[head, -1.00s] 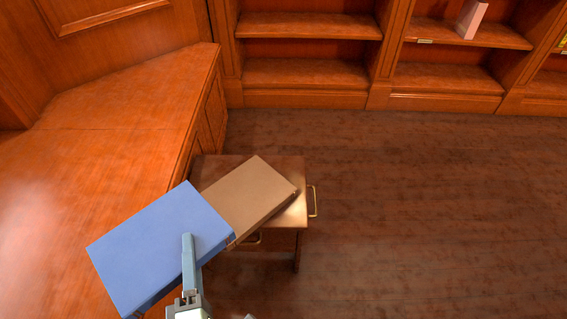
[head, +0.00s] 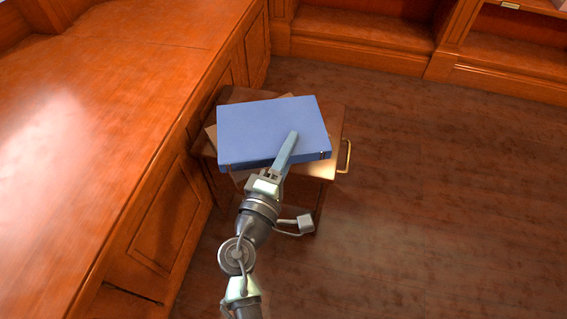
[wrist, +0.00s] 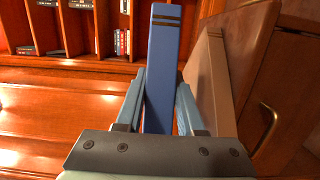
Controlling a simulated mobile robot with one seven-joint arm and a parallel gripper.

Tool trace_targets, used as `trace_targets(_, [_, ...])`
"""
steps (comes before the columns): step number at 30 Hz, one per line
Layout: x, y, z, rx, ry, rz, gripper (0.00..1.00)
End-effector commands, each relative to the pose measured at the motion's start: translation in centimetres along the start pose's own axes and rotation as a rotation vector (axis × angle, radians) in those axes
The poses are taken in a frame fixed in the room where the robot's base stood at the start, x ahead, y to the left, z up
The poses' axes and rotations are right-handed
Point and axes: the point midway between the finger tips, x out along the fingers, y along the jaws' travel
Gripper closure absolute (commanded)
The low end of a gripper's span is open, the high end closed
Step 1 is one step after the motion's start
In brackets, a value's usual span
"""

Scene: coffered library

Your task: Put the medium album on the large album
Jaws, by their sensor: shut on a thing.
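The blue album (head: 262,125) is held by my gripper (head: 292,138), which is shut on it at its near right part. In the wrist view the blue album (wrist: 163,60) stands between my two fingers (wrist: 161,85). The brown album (wrist: 208,85) lies on a small wooden side table (head: 336,118). In the head view the blue album is over the brown one and hides most of it; only edges of the brown album (head: 211,136) show. In the wrist view the two albums appear apart, with a gap between them.
A long wooden counter (head: 110,90) runs along the left, close to the side table. The table has a brass handle (head: 346,157) on its right side. Shelves (head: 360,30) stand at the back. The dark wooden floor (head: 450,190) on the right is clear.

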Motion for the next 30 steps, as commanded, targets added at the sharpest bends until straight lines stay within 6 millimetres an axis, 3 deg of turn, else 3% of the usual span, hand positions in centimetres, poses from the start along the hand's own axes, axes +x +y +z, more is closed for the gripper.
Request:
trace_targets(1, [0.1, -1.1, 0.0, 0.001, 0.001, 0.005, 1.0])
trace_targets(8, [0.1, -2.4, 0.0, 0.003, 0.001, 0.006, 1.0])
trace_targets(16, [0.1, -5.7, -0.1, 0.002, 0.001, 0.006, 1.0])
trace_targets(29, [0.0, -6.2, 0.0, 0.003, 0.001, 0.007, 1.0])
trace_targets(30, [0.0, -6.3, 0.0, 0.0, 0.001, 0.001, 0.57])
